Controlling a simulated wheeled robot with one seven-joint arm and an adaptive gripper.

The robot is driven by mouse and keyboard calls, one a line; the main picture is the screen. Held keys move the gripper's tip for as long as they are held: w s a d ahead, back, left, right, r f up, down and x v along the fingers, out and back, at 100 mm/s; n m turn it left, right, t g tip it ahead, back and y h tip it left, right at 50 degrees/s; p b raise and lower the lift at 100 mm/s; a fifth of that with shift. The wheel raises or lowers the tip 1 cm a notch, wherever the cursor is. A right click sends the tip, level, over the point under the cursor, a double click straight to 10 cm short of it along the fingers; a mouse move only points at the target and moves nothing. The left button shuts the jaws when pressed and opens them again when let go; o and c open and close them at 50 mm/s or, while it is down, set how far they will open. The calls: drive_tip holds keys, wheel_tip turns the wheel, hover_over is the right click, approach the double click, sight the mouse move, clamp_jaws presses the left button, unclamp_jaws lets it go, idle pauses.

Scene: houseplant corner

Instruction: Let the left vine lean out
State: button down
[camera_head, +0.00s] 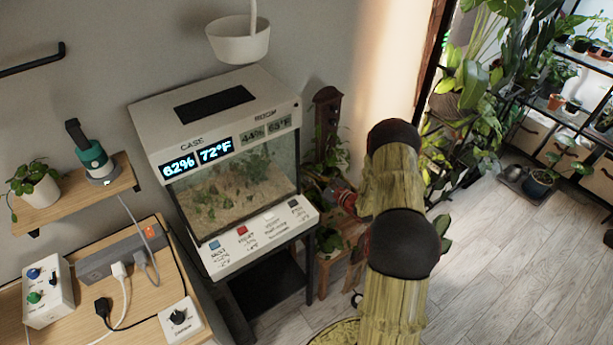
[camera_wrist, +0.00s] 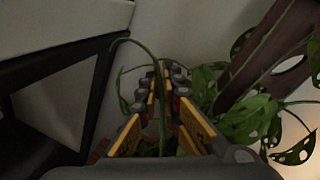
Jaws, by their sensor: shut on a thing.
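In the wrist view my gripper (camera_wrist: 167,82) has its yellow-and-grey fingers closed around a thin green vine stem (camera_wrist: 143,46). The stem arches up and left above the fingers, and its end hangs down on the left. A leafy vine (camera_wrist: 250,118) with holed leaves is on the right, beside a slanted brown wooden post (camera_wrist: 258,55). In the head view the dark wooden post (camera_head: 327,112) stands right of the glass case, with vine leaves (camera_head: 334,152) around it. My gripper is largely hidden there behind my arm, as is much of the plant. Ties or clips cannot be made out.
The glass case (camera_head: 283,186) with its displays stands close left of the plant. A wooden stool (camera_head: 334,272) is below. A white hanging pot (camera_head: 238,46) is above the case. Shelves of plants (camera_head: 545,100) stand at the right, with open floor (camera_head: 510,270) before them.

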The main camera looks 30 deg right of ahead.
drive_tip(key=shift+a+f+n+b, duration=0.2)
drive_tip(key=shift+a+f+n, duration=0.25)
drive_tip(key=shift+a, duration=0.25)
drive_tip(key=shift+a+f+n+b, duration=0.2)
drive_tip(key=shift+a+f+n, duration=0.2)
drive_tip(key=shift+a, duration=0.3)
drive_tip(key=c, duration=2)
unclamp_jaws()
drive_tip(key=shift+s, duration=0.15)
drive_tip(key=v, duration=1.1)
drive_tip(key=shift+s+r, duration=0.15)
drive_tip(key=shift+s, duration=0.25)
